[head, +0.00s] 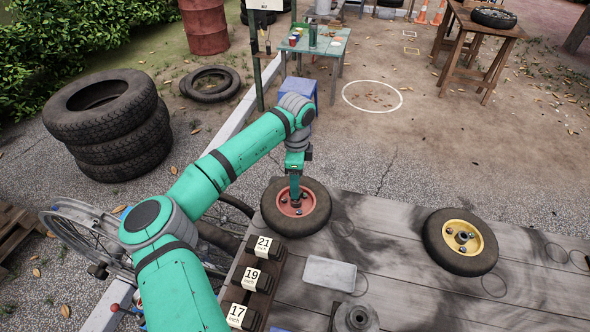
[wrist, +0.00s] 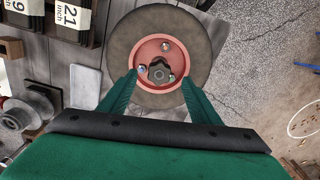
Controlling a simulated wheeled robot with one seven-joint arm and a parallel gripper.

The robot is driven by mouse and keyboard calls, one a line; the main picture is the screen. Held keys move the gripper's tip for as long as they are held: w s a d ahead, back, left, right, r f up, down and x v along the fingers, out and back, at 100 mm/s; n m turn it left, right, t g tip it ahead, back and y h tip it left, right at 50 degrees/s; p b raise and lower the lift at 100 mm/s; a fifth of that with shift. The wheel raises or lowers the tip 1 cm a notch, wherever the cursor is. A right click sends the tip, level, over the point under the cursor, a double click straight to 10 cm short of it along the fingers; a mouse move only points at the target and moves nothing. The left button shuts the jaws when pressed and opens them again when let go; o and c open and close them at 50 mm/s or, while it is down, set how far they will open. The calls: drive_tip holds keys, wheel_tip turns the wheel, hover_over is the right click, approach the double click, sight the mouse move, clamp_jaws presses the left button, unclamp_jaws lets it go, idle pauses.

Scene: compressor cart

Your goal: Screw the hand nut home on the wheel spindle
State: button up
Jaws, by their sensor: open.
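A wheel with a black tyre (head: 318,222) and a red hub lies flat at the far left end of the grey plank table (head: 385,270). It also shows in the wrist view (wrist: 124,37). A dark lobed hand nut (wrist: 159,72) sits at the middle of the red hub. The spindle under it is hidden. My gripper (head: 295,191) points down over the hub. In the wrist view my gripper (wrist: 160,78) is open, with one finger on each side of the nut and a gap between. I cannot tell the fingertips' height against the nut.
A yellow-hubbed wheel (head: 435,236) lies to the right on the table. A pale grey tray (head: 329,273), a metal spool-like part (head: 356,317) and a rack labelled 21, 19 and 17 inch (head: 248,285) are nearer. Stacked tyres (head: 110,135) stand left on the ground.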

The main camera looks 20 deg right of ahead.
drive_tip(key=shift+s+f, duration=0.1)
drive_tip(key=shift+f, duration=1.75)
drive_tip(key=c, duration=1.3)
drive_tip(key=shift+o, duration=0.2)
drive_tip(key=shift+m, duration=1.2)
drive_tip(key=o, duration=1.6)
drive_tip(key=shift+o, duration=0.2)
drive_tip(key=shift+r, duration=0.15)
drive_tip(key=shift+r, duration=3.4)
